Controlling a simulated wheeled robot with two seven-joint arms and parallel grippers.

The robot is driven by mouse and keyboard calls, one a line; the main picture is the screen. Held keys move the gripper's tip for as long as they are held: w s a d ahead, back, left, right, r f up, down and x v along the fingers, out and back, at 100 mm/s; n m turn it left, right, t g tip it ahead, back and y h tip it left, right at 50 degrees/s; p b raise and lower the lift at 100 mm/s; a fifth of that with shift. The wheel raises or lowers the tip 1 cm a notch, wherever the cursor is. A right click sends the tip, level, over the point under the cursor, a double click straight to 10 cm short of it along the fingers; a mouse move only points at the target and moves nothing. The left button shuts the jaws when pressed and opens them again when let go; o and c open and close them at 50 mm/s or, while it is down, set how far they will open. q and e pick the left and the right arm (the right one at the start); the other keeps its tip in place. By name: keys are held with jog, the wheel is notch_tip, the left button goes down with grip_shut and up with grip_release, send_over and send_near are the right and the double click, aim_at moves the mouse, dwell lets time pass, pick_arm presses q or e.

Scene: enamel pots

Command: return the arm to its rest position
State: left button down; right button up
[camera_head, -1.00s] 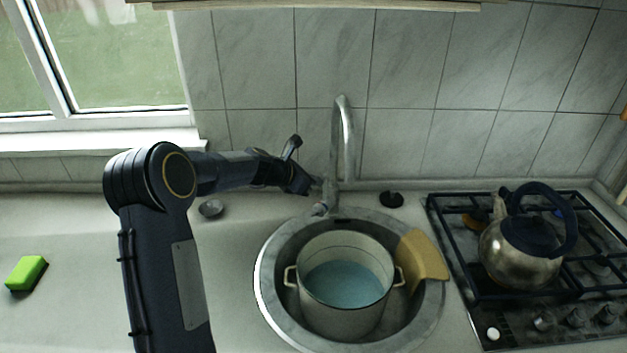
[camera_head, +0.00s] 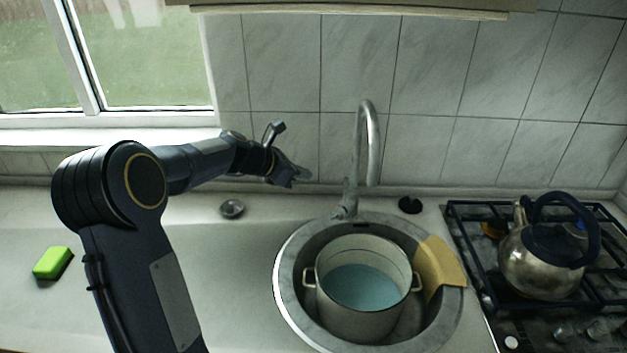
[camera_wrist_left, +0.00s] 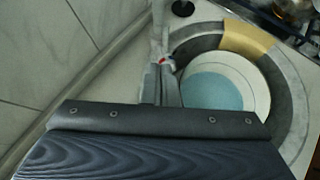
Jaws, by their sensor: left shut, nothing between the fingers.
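My left gripper (camera_head: 301,176) is shut and empty. In the head view it is raised above the counter, to the left of the faucet (camera_head: 367,150) and apart from it. My left arm comes in from the left and bends at a large dark joint. The left wrist view looks past a dark part of my arm toward the faucet (camera_wrist_left: 160,50) and an enamel pot (camera_wrist_left: 222,90); the fingertips do not show there. My right gripper is not in view.
The pale two-handled pot (camera_head: 362,305) stands in the round sink (camera_head: 288,290) with bluish water in it. A yellow cloth-like piece (camera_head: 440,265) lies over the sink's right rim. A kettle (camera_head: 540,265) sits on the stove (camera_head: 480,235). A green sponge (camera_head: 52,262) lies left.

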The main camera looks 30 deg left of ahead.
pick_arm(q)
jog(key=shift+s+a+r, duration=0.1)
jog(key=shift+s+r, duration=0.1)
jog(key=shift+r, duration=0.05)
jog(key=s+d+r+m+g, duration=0.1)
jog(key=s+d+r+m, duration=0.1)
jog(key=s+d+m, duration=0.5)
jog(key=s+d+r+m+g, duration=0.1)
jog(key=s+d+r+m, duration=0.15)
jog(key=s+m, duration=0.45)
jog(key=s+d+f+m, duration=0.2)
jog(key=s+f+m, duration=0.1)
jog(key=s, duration=0.4)
jog(key=s+d+f+m+g+y, duration=0.1)
jog(key=s+d+f+m, duration=0.1)
jog(key=s+m, duration=0.4)
jog(key=s+d+f+m+g, duration=0.1)
jog(key=s+d+f+m, duration=0.1)
jog(key=s, duration=0.6)
jog(key=f+m, duration=0.1)
jog(key=m, duration=0.1)
jog(key=shift+f+m, duration=0.3)
jog(key=shift+m, duration=0.1)
jog(key=c, duration=2.1)
grip_release()
jog(key=shift+s, duration=0.1)
jog(key=shift+c, duration=0.2)
